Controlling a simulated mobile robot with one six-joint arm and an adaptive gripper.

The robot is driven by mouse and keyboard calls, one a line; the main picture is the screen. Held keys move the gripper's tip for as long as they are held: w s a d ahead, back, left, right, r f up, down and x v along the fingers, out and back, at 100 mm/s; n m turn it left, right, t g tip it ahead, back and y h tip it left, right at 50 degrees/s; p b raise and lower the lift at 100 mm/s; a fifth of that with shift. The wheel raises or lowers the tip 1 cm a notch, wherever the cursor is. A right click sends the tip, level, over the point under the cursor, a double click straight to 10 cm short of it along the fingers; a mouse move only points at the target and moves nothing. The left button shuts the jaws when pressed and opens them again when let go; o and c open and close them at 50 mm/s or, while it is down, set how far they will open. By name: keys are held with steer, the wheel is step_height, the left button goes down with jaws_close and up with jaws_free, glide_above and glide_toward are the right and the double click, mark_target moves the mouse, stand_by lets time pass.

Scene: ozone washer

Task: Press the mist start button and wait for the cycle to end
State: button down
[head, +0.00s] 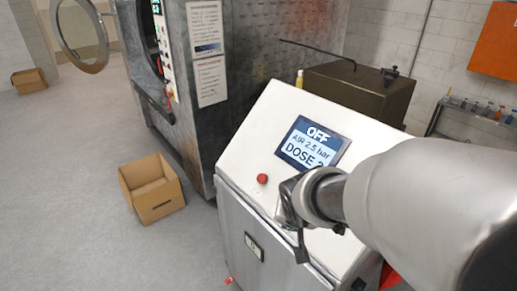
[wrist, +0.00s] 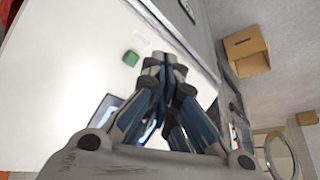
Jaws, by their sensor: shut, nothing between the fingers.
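The white control cabinet (head: 265,125) has a sloped top with a screen (head: 312,146) reading OFF, AIR 2.5 bar and DOSE, its last figure partly covered. A red round button (head: 262,179) sits on the panel below and left of the screen. A green button (wrist: 131,58) shows on the white panel in the wrist view, just left of my fingertips; I cannot see it in the head view. My gripper (wrist: 161,62) is shut and empty, over the panel near its lower edge. In the head view my gripper (head: 298,238) appears right of the red button. Contact cannot be told.
A large metal washer (head: 265,55) stands behind the cabinet, its round door (head: 82,30) swung open at left. An open cardboard box (head: 152,190) lies on the floor left of the cabinet. A dark metal box (head: 360,88) stands behind the cabinet. The floor at left is mostly clear.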

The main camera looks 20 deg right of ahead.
steer(key=w+d+f+m+t+y+p, duration=0.1)
steer(key=w+f+m+p, duration=0.4)
steer(key=p, duration=0.5)
steer(key=shift+w+d+m+y, duration=0.3)
steer(key=shift+w+y, duration=0.5)
steer(key=shift+w, duration=0.4)
steer(key=shift+d, duration=0.1)
steer(key=shift+w+d+f+b, duration=0.35)
steer(key=shift+d+f, duration=0.6)
steer(key=shift+f, duration=0.05)
steer(key=shift+w+d+f+b, duration=0.35)
steer(key=shift+w+d+f, duration=0.05)
steer(key=shift+d+f, duration=0.6)
steer(key=shift+w+d+f+b, duration=0.35)
steer(key=shift+d+f, duration=0.55)
steer(key=shift+f, duration=0.1)
steer(key=shift+w+d+f, duration=0.1)
steer(key=shift+d+f, duration=0.2)
steer(key=shift+f, duration=0.05)
